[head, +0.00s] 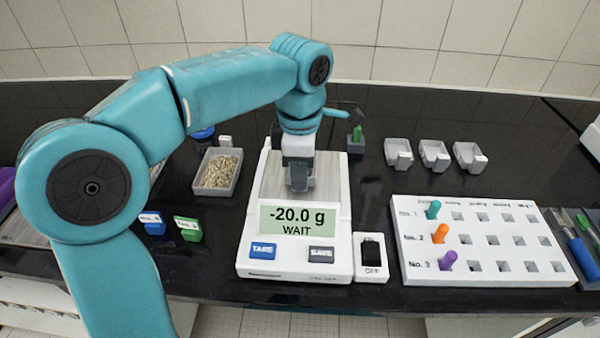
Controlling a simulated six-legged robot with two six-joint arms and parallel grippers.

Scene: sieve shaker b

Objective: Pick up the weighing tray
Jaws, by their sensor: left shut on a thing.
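My left gripper (299,184) hangs over the steel pan of the balance (265,232), near the middle of the picture. It is shut on a small grey thing, which I take to be the weighing tray; the fingers and wrist hide most of it, and I cannot tell its gap to the pan. The balance display (297,220) reads -20.0 g and WAIT. Three small grey trays (398,153) (434,154) (469,155) stand in a row at the back right. My right gripper is not in view.
A grey tray of grains (218,172) stands left of the balance. Blue and green labelled blocks (153,223) (188,229) lie in front of it. A switch box (371,258) adjoins the balance. A white peg board (500,240) with three coloured pegs stands right. Black bench shows between.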

